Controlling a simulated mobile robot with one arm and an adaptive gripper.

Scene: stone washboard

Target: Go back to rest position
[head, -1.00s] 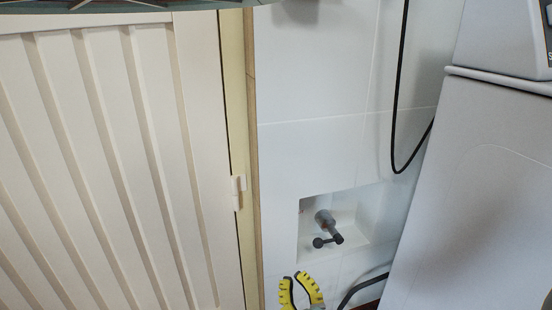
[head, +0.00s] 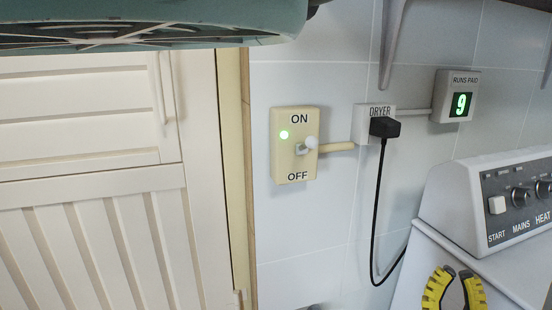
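My gripper (head: 455,284) shows at the bottom right of the head view as two yellow-and-black curved fingers. The fingers are apart, with nothing visible between them. It is in front of the white dryer (head: 405,285), below its control panel. The rest of the gripper and the arm are below the picture.
A cream switch box (head: 293,165) marked ON and OFF has a lit green light. A black plug (head: 384,127) sits in the DRYER socket (head: 362,122), its cord hanging down. A display (head: 456,97) reads 9. A louvred door (head: 90,230) fills the left; a teal object (head: 150,28) hangs overhead.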

